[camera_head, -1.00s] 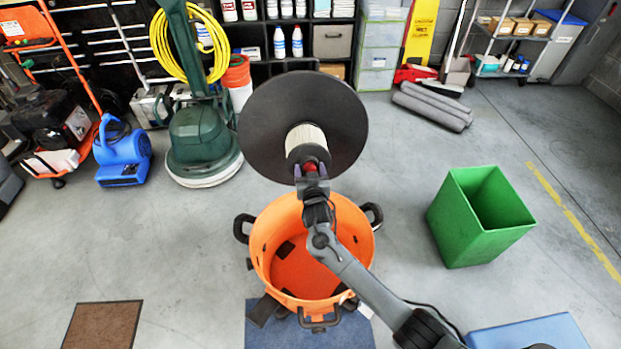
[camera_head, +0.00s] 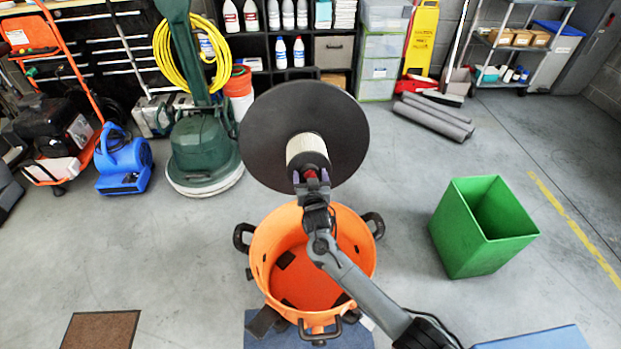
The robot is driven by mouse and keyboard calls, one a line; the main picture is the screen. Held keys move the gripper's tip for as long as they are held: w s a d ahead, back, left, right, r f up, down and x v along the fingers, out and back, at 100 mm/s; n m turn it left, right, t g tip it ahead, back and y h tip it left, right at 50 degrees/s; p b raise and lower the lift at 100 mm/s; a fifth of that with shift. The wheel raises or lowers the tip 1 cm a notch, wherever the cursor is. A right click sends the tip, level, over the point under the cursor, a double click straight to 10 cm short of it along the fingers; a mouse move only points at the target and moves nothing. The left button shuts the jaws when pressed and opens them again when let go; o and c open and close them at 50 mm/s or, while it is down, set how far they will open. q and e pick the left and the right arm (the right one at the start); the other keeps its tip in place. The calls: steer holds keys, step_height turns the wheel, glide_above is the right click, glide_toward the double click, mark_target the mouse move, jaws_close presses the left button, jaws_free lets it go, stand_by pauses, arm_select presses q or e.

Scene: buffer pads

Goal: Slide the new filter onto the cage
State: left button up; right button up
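A large black disc-shaped lid (camera_head: 262,125) is raised above the orange drum (camera_head: 262,262), its face turned toward me. A pale pleated cylinder (camera_head: 306,146), which looks like the filter, stands out from the disc's middle with a dark end toward my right gripper. The cage cannot be made out. My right gripper (camera_head: 311,178) is at the cylinder's near end, its fingers on both sides of a small red part (camera_head: 310,173), and appears shut on it. My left gripper is not in view. What holds the lid from behind is hidden.
The open drum stands on a blue mat (camera_head: 355,336), with black handles. A green bin (camera_head: 465,235) stands at right. A blue fan (camera_head: 124,162) and green floor machine (camera_head: 203,150) are at left. Shelves line the back. A brown mat (camera_head: 100,330) lies front left; floor between is clear.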

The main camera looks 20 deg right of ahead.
steer(key=shift+o, duration=1.4)
steer(key=shift+f, duration=0.15)
steer(key=shift+s+a+r+p, duration=0.1)
steer(key=shift+s+r+p, duration=0.15)
steer(key=shift+s+p, duration=0.25)
steer(key=p+v, duration=0.9)
steer(key=v, duration=0.5)
steer(key=shift+s, duration=0.35)
steer(key=shift+a, duration=0.1)
